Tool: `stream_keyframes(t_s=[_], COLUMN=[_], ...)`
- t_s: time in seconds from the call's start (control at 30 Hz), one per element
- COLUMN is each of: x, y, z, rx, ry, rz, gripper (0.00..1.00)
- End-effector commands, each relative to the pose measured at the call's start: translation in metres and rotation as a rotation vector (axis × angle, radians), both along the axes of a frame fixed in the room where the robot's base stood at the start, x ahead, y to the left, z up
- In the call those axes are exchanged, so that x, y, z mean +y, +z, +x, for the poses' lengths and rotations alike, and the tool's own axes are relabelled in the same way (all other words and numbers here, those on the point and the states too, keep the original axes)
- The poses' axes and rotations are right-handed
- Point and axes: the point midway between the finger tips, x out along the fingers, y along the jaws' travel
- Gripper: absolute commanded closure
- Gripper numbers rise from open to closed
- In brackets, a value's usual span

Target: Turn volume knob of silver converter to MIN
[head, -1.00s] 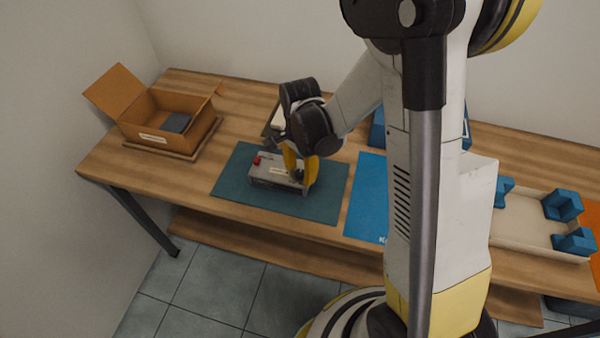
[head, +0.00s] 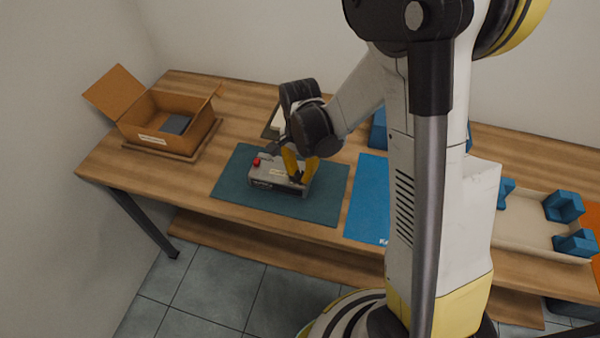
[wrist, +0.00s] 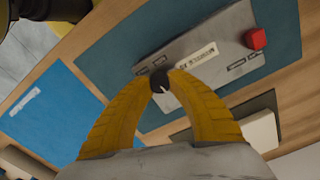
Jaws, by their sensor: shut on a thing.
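The silver converter (head: 268,174) is a flat grey box lying on a teal mat (head: 230,183). It also shows in the wrist view (wrist: 216,40). It has a pale label and a red button (head: 257,162) at its left end in the head view. The dark round volume knob (wrist: 161,80) with a white pointer line is at its other end. My gripper (head: 298,178) has its yellow fingers closed around this knob, one on each side, as the wrist view (wrist: 161,86) shows. Printed marks lie near the knob, too small to read.
An open cardboard box (head: 165,128) stands at the left with a dark item inside. A blue mat (head: 369,205) lies right of the teal mat. A pale tray (head: 520,222) with blue blocks is at the right. A dark tray with a pale block (wrist: 262,131) lies behind the converter.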

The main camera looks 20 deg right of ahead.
Motion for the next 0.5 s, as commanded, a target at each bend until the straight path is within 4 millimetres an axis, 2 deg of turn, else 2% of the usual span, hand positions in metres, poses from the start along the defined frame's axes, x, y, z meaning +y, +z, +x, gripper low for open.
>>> stream_keyframes(t_s=[0.5], x=[0.0], y=[-0.0007], z=[0.0], rx=[0.0], ry=[0.48], rz=[0.0], gripper=[1.0])
